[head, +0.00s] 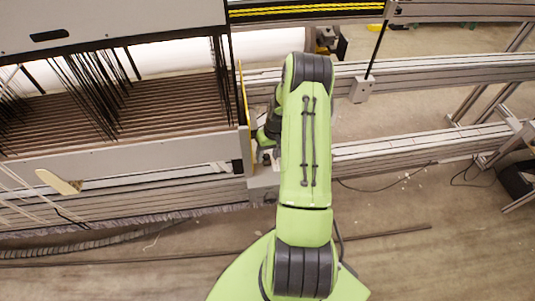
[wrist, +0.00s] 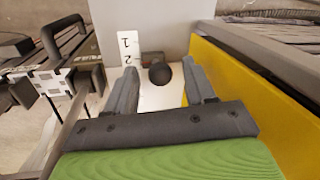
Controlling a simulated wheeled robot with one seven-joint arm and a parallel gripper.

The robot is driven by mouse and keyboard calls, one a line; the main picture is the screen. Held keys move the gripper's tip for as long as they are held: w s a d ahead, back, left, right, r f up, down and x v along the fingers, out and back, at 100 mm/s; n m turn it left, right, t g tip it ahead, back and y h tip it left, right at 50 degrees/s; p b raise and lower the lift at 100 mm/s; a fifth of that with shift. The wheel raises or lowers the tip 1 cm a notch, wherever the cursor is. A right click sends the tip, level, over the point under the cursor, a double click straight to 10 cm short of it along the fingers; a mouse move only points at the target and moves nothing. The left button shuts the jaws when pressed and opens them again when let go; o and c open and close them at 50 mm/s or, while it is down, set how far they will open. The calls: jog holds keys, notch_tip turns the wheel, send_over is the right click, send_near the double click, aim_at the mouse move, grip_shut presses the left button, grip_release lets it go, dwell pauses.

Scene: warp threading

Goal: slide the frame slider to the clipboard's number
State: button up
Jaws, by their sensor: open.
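In the wrist view a round black knob (wrist: 160,75), apparently the frame slider's handle, stands out from a pale surface. Beside it on the left is a white number strip (wrist: 127,47) showing 1 and 2; any further numbers are hidden. My gripper (wrist: 158,67) is open, with one finger on each side of the knob and visible gaps to it. Whether the fingertips reach past the knob I cannot tell. In the head view my green arm covers the knob and most of the gripper. I cannot make out a clipboard in either view.
A yellow panel (wrist: 235,95) runs close to the right of my gripper. Metal profiles with black handles (wrist: 62,35) are at the left. The loom's frames (head: 120,110) with dark heddles fill the left of the head view; metal rails (head: 430,70) extend right.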

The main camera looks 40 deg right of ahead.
notch_tip(320, 180, up, 15)
jog(key=s+d+p, duration=0.1)
jog(key=d+p, duration=0.1)
jog(key=p, duration=0.2)
jog(key=shift+d+p, duration=0.3)
jog(key=shift+d, duration=0.1)
jog(key=shift+s, duration=0.1)
